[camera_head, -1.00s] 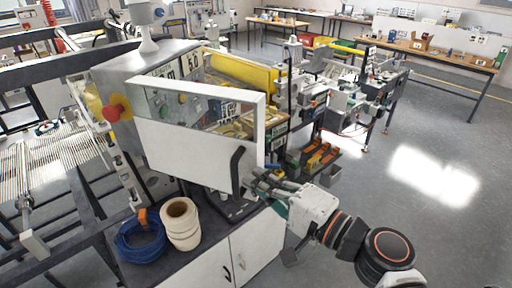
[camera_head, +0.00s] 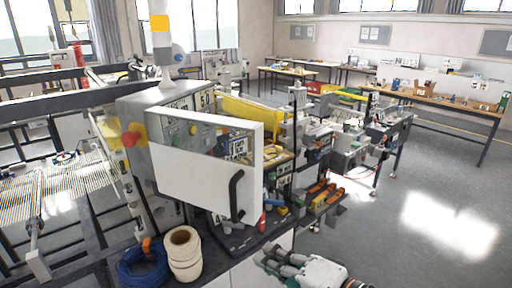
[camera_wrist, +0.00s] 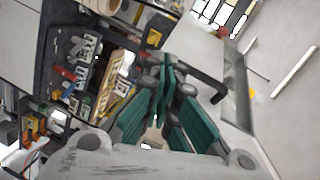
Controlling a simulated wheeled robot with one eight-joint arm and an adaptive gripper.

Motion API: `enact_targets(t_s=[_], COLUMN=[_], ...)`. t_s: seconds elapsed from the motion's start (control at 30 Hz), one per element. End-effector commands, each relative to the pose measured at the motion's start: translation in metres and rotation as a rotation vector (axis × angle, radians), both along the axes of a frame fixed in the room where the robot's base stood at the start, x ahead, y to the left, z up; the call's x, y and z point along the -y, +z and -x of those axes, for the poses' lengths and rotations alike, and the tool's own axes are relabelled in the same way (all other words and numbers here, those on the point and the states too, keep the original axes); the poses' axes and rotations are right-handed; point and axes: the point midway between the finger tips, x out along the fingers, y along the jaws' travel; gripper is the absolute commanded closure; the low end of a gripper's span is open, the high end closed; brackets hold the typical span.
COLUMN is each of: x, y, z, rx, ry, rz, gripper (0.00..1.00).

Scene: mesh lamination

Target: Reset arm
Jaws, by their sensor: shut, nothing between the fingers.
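My gripper (camera_head: 272,258) is at the bottom of the head view, low and to the right of the open white door. In the wrist view its green-padded fingers (camera_wrist: 167,108) are closed together and hold nothing. The white door (camera_head: 205,165) of the machine cabinet stands swung open, with a black handle (camera_head: 236,194) near its free edge. The handle also shows in the wrist view (camera_wrist: 203,84), beyond the fingertips. The fingers look apart from the handle in the head view.
A blue cable coil (camera_head: 143,266) and a cream roll (camera_head: 183,252) sit on the cabinet top at lower left. Grey floor (camera_head: 440,215) is open on the right.

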Motion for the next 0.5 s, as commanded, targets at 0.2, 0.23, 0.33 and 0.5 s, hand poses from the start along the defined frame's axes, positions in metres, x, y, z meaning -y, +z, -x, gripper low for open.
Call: enact_targets(t_s=[0.2, 0.23, 0.33, 0.5], x=[0.032, 0.039, 0.067, 0.118], y=[-0.101, -0.111, -0.142, -0.174], z=[0.0, 0.001, 0.005, 0.015], rx=[-0.027, -0.032, -0.052, -0.089], ry=[0.048, 0.055, 0.073, 0.093], rz=[0.445, 0.507, 0.713, 1.022], gripper=[1.0, 1.0, 1.0, 1.0])
